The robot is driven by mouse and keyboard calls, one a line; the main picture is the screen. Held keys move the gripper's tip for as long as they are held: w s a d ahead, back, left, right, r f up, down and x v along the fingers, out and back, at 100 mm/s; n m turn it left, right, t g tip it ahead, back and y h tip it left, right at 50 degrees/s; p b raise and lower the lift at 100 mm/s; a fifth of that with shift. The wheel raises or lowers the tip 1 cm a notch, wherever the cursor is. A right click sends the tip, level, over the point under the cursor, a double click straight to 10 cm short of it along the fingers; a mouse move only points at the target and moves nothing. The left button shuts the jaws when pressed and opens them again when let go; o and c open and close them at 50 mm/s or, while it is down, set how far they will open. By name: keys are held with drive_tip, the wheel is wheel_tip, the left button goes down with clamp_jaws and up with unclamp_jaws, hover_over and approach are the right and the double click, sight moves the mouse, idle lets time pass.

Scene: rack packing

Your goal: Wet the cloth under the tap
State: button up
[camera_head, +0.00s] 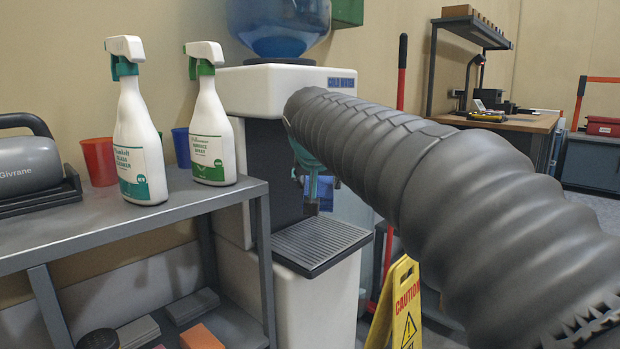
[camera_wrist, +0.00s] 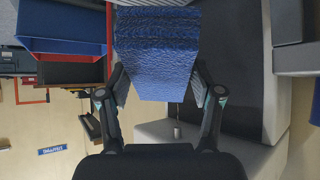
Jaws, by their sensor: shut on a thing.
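A blue textured cloth (camera_wrist: 155,55), folded into a thick block, is between the fingers of my gripper (camera_wrist: 157,88) in the wrist view. The gripper is shut on it. In the head view my arm covers most of the gripper, and only a small patch of blue shows below it. The white water cooler (camera_head: 262,92) has a "COLD WATER" label and a dark recess. My gripper is in front of this recess, above the grey drip tray (camera_head: 318,243). The tap is hidden behind my arm in the head view. A small metallic piece shows in the wrist view; I cannot tell if it is the tap.
A grey shelf (camera_head: 100,218) at the left holds two spray bottles (camera_head: 137,135), cups and a dark grey case (camera_head: 30,170). A yellow caution sign (camera_head: 402,305) stands right of the cooler. A workbench (camera_head: 510,122) is at the back right.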

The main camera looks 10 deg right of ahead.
sight(323, 181)
drive_tip(key=w+f+p, duration=0.2)
drive_tip(key=w+p, duration=0.1)
drive_tip(key=w, duration=0.7)
drive_tip(key=shift+w, duration=0.25)
idle(0.3)
drive_tip(key=shift+s+f, duration=0.1)
drive_tip(key=shift+s, duration=0.05)
drive_tip(key=shift+s+b, duration=2.15)
drive_tip(key=shift+s, duration=1.75)
drive_tip(key=shift+d+p+v, duration=0.15)
drive_tip(key=shift+d+v, duration=0.1)
drive_tip(key=shift+v, duration=0.8)
drive_tip(key=shift+d+p+v, duration=0.2)
drive_tip(key=shift+v, duration=0.85)
drive_tip(key=shift+d+p+v, duration=0.15)
drive_tip(key=shift+d+v, duration=0.1)
drive_tip(key=shift+v, duration=0.8)
drive_tip(key=shift+s, duration=0.2)
